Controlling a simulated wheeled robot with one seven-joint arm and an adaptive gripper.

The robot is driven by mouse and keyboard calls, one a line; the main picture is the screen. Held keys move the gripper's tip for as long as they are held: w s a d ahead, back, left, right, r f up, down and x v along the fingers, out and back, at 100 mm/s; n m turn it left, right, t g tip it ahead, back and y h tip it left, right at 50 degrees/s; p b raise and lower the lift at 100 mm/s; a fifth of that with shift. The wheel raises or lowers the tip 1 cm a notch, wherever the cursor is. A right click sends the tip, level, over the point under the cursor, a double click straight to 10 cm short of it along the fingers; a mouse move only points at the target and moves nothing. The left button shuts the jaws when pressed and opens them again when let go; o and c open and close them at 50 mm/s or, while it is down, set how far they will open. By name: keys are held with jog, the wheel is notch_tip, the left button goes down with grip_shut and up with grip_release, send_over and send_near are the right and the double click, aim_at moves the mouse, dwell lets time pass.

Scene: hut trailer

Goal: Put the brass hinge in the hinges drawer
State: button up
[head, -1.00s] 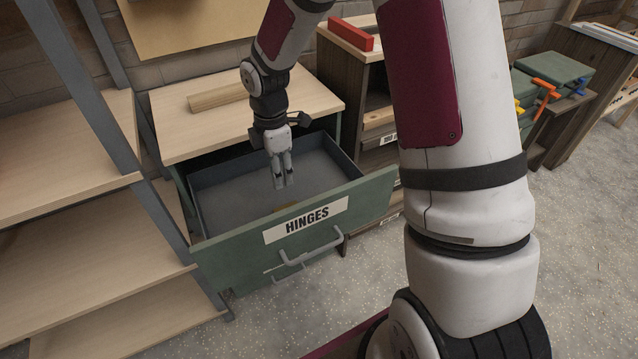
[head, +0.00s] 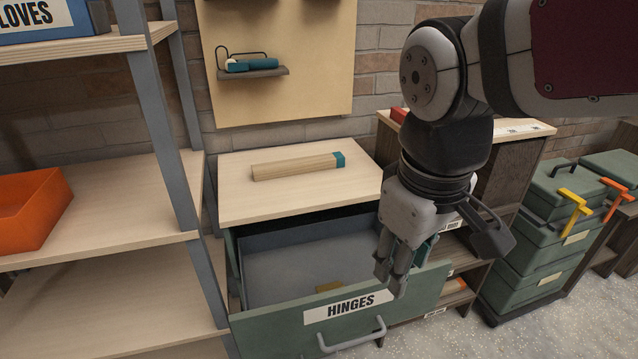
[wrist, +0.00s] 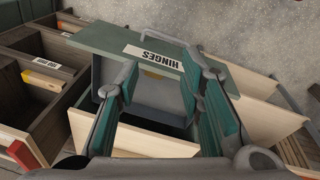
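The green-fronted drawer labelled HINGES (head: 440,282) stands pulled open under a light wooden top; its grey inside shows in the head view. A small brass-coloured piece, which looks like the brass hinge (head: 328,287), lies on the drawer floor close behind the front panel. It shows partly in the wrist view (wrist: 152,74), with some of it hidden by the panel. My gripper (head: 391,283) is above the right part of the drawer front, apart from the hinge. In the wrist view the teal finger pads (wrist: 163,78) stand wide apart with nothing between them.
A wooden block with a teal end (head: 298,166) lies on the cabinet top (head: 245,202). Shelves with an orange bin (head: 32,215) stand at left. Green toolboxes (head: 545,255) with clamps stand at right. Speckled floor is free in front at right.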

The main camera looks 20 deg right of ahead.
jog(key=s+a+m, duration=0.1)
jog(key=s+m, duration=0.2)
jog(key=s, duration=0.4)
jog(key=shift+s+m+t+y, duration=0.15)
jog(key=shift+m+t+y, duration=0.15)
jog(key=shift+y, duration=0.1)
notch_tip(320, 180, up, 11)
jog(key=t+p, duration=0.2)
jog(key=p, duration=0.7)
jog(key=shift+d, duration=0.15)
